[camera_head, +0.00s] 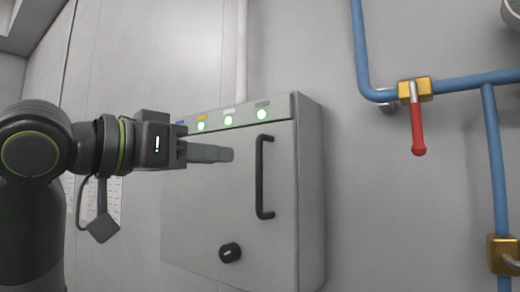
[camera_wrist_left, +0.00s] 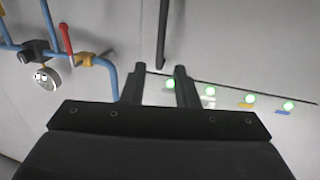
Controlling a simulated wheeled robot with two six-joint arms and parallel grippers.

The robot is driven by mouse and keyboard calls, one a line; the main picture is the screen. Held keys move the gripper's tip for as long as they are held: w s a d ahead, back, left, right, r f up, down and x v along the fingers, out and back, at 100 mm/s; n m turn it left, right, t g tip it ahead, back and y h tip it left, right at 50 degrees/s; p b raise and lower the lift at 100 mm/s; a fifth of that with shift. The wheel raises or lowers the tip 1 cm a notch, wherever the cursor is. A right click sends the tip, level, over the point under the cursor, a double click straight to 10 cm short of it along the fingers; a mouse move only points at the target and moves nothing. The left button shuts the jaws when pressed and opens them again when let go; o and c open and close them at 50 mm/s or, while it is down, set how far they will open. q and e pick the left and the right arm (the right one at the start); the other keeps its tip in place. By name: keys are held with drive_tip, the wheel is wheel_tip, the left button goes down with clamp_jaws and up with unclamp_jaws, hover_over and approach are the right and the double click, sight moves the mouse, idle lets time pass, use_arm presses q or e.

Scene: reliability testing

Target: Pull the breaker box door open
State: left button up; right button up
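The grey breaker box (camera_head: 311,190) is fixed to the wall, and its front door (camera_head: 205,220) sits flush and closed. A black vertical bar handle (camera_head: 260,176) is on the right part of the door. My left gripper (camera_head: 230,154) is in front of the door, left of the handle and apart from it. In the left wrist view its two fingers (camera_wrist_left: 158,82) stand apart with nothing between them, and the handle (camera_wrist_left: 163,35) shows beyond the gap. A black knob (camera_head: 230,252) is low on the door. My right gripper is not in view.
Several green lights (camera_head: 228,120) line the strip above the door. Blue pipes (camera_head: 455,82) with a red-handled valve (camera_head: 418,130) run on the wall to the right. A round gauge (camera_wrist_left: 47,78) shows in the left wrist view. The space right of the handle is clear.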

sight(257, 159)
use_arm(q)
drive_tip(key=p+x, duration=0.3)
drive_tip(key=x, duration=0.5)
drive_tip(key=shift+w+d+r, duration=0.1)
drive_tip(key=shift+w+d, duration=0.1)
drive_tip(key=shift+w+d+p, duration=0.35)
drive_tip(key=shift+w+d, duration=0.15)
drive_tip(key=shift+w, duration=0.05)
clamp_jaws()
